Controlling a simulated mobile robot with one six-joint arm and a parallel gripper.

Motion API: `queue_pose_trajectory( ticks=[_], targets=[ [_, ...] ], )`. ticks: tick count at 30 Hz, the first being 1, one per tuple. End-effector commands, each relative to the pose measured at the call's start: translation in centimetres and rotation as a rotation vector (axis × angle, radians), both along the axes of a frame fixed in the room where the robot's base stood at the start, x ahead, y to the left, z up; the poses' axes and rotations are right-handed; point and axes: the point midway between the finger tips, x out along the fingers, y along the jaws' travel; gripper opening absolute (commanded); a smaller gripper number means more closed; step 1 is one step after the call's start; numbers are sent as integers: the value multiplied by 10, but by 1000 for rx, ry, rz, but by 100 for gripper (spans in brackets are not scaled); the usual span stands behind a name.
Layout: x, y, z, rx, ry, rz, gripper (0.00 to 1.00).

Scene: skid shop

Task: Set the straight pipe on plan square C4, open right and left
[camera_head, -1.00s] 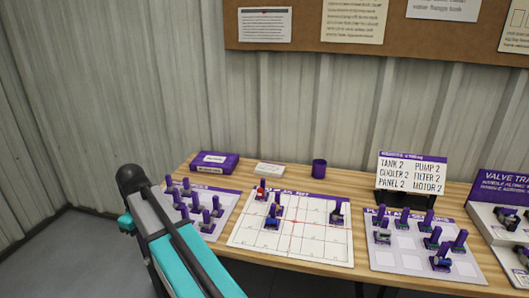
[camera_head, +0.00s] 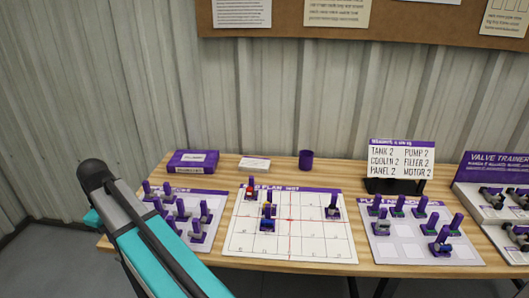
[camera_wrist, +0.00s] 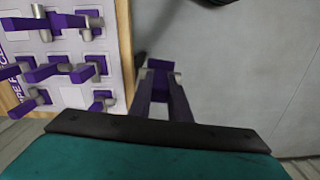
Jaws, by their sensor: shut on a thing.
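In the wrist view my gripper (camera_wrist: 161,100) is shut on a piece with a purple handle and short grey ends, seemingly the straight pipe (camera_wrist: 177,76). It is held over grey floor beside the table edge, apart from the pipe tray. In the head view the gripper and held piece are out of sight; only my arm shows at left. The white plan sheet (camera_head: 320,241) has a purple top strip, grid lines and a red cross. On it stand a red piece (camera_head: 250,191), a blue piece (camera_head: 267,224), a purple-topped piece behind it and another (camera_head: 333,210) at right. Square labels are unreadable.
The pipe tray (camera_head: 215,196) with several purple-handled pieces lies left of the plan; it also shows in the wrist view (camera_wrist: 70,98). A tray of several machine pieces (camera_head: 400,252) lies right. A purple box (camera_head: 193,161), cup (camera_head: 306,160) and sign (camera_head: 401,160) stand behind.

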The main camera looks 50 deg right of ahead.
Motion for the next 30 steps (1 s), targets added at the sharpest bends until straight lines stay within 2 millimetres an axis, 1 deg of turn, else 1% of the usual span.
queue_pose_trajectory(
  ticks=[8,14,17,23,28,30],
  targets=[
    [0,10,1,0,0,13,0],
    [1,9,12,0,0,9,0],
    [1,6,23,0,0,1,0],
    [2,-7,50,0,0,-27,0],
    [3,-24,74,0,0,-67,0],
    [4,-35,84,0,0,-90,0]
  ],
)
